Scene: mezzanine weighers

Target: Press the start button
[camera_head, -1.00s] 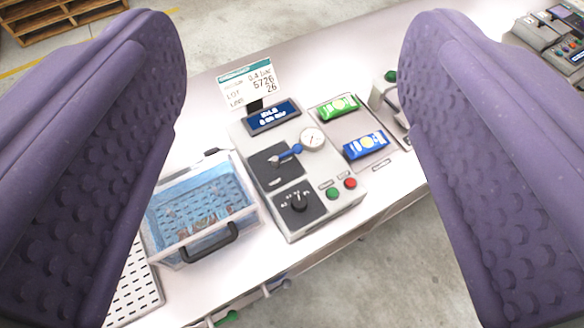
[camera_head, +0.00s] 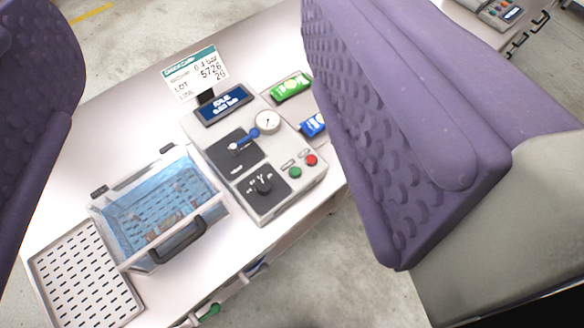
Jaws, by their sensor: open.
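The control box (camera_head: 228,133) stands on the white bench and carries a blue display, a round gauge, a blue-handled valve and a black dial. A green button (camera_head: 295,173) sits at its front right corner, with a red button (camera_head: 311,160) just to its right. Small labels by the buttons are too small to read. My gripper (camera_head: 210,150) is open, one purple finger at the left edge and the other large at the right. The box shows between the fingers, and nothing is held or touched.
A clear bin (camera_head: 205,207) with a blue interior and black handle stands left of the box. A perforated tray (camera_head: 127,300) lies at lower left. A lot card (camera_head: 195,74) stands behind the box. Green (camera_head: 291,87) and blue (camera_head: 312,125) packets lie to its right, partly behind my finger.

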